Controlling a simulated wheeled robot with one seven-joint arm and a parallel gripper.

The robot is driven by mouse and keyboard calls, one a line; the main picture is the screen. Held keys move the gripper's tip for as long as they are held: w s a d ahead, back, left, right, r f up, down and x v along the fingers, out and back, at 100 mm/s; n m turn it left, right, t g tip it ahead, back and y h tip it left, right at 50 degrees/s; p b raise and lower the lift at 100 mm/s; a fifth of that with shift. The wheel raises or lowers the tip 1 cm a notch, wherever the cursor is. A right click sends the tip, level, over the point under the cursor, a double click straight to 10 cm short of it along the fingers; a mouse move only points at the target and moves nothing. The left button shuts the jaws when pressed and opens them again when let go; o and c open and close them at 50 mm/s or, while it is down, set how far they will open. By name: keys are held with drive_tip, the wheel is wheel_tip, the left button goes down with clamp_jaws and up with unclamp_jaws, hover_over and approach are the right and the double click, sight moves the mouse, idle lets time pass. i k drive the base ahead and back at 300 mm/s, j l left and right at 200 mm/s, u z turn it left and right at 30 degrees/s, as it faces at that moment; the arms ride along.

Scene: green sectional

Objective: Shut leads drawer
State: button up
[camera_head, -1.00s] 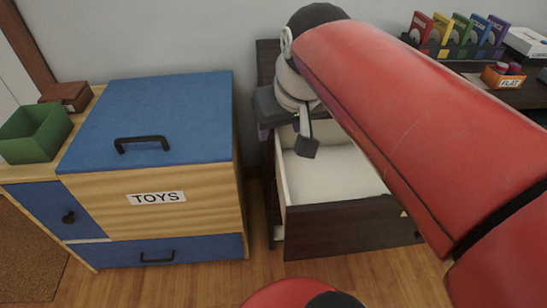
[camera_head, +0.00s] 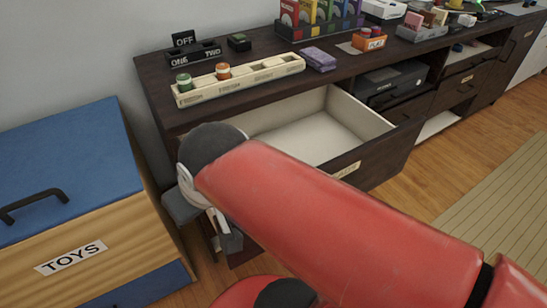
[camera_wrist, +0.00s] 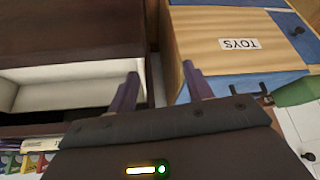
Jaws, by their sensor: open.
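A dark wood drawer (camera_head: 378,161) with a pale interior stands pulled out from the long desk. Its front carries a small label too blurred to read. In the wrist view, which looks upside down, a pale drawer interior (camera_wrist: 75,72) and dark wood show at the left. My gripper (camera_wrist: 160,68) is open and empty, its two purple-grey fingers apart, between the dark wood and the toys cabinet. In the head view my red arm crosses the near left part of the drawer and hides most of the gripper. I cannot tell whether the gripper touches the drawer.
The blue and wood toys cabinet (camera_head: 75,195) stands close on the left, leaving a narrow gap. The desk top (camera_head: 155,78) holds a cream tray (camera_head: 240,80), a purple box (camera_head: 319,59) and colored folders. Wood floor (camera_head: 440,185) is open at the right, near a mat (camera_head: 510,205).

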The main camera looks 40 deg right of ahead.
sight(326, 128)
drive_tip(key=j+z, duration=0.3)
drive_tip(key=k+j+z, duration=0.1)
drive_tip(key=j+z, duration=0.15)
drive_tip(key=k+l+z, duration=0.15)
drive_tip(key=l+z, duration=0.25)
drive_tip(key=l, duration=0.95)
drive_tip(key=k+j+z, duration=0.1)
drive_tip(key=j, duration=0.3)
drive_tip(key=k+j+z, duration=0.1)
drive_tip(key=k+j, duration=0.15)
drive_tip(key=j, duration=0.1)
